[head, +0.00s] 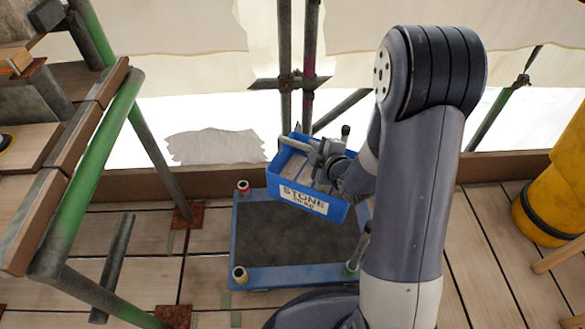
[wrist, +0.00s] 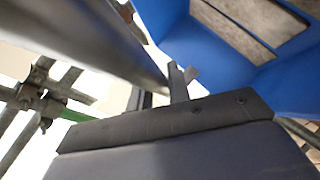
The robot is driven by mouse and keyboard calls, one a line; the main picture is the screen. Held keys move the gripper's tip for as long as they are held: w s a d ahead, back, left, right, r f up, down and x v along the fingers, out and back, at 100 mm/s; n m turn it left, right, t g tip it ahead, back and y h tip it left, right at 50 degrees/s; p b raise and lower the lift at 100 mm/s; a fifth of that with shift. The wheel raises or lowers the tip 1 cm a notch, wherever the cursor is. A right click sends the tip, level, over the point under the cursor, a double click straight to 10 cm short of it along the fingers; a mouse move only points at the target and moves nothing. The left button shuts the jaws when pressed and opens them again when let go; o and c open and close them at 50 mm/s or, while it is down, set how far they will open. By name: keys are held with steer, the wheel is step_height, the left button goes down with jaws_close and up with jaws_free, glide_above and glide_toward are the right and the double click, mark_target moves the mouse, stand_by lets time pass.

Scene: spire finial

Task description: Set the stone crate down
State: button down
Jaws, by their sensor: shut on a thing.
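The stone crate (head: 304,200) is a blue open box with a white label reading STONE, with pale stone blocks inside. It hangs tilted above the far part of a blue-framed platform (head: 290,273) with a dark deck. My gripper (head: 318,152) is shut on the crate at its upper side; my arm hides part of the grip. In the wrist view the crate's blue wall (wrist: 205,50) and stone blocks fill the upper right.
A yellow barrel (head: 555,200) is at right. Plank floor surrounds the platform.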

steer(key=a+f+n+g+y, duration=0.1)
steer(key=a+f+n+y, duration=0.1)
steer(key=a+f+n+g+y+b, duration=0.1)
steer(key=a+f+n+g+y, duration=0.1)
steer(key=a+f+n+y, duration=0.1)
steer(key=shift+a+f, duration=0.3)
steer(key=shift+s+a+f+n+g+b, duration=0.15)
steer(key=shift+a+f+n+g+b, duration=0.1)
steer(key=shift+f+n+g+b, duration=0.2)
step_height(320, 180, down, 20)
steer(key=b, duration=1.2)
steer(key=shift+f+b, duration=0.15)
steer(key=shift+b, duration=0.25)
steer(key=shift+f+y+b, duration=0.3)
steer(key=shift+f+b, duration=0.35)
steer(key=shift+b, duration=0.15)
stand_by(0.3)
steer(key=c, duration=1.3)
jaws_free()
steer(key=shift+o, duration=0.2)
steer(key=shift+f, duration=0.1)
steer(key=shift+s, duration=0.1)
